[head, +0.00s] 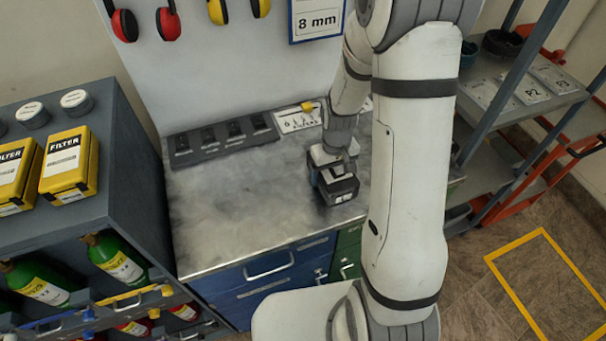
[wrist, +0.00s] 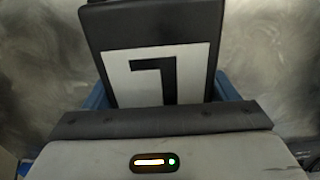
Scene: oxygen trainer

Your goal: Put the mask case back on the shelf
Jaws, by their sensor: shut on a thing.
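My gripper (head: 331,170) is shut on a dark case (head: 341,192) over the right part of the metal worktop. In the wrist view the case (wrist: 205,25) is black, with a white label bearing one large black character. Blue parts show at both sides behind it. I cannot tell whether the case touches the worktop. A grey shelf rack (head: 492,120) stands at the right, partly behind my arm. Its upper shelf has white labels (head: 553,80) and dark round items (head: 502,43) at the back.
The worktop (head: 235,215) is clear at left and front. A dark slotted holder (head: 222,137) lies along its back. A cabinet (head: 60,110) with yellow filter boxes (head: 70,165) and green cylinders (head: 117,257) stands at left. A yellow floor outline (head: 512,248) is at right.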

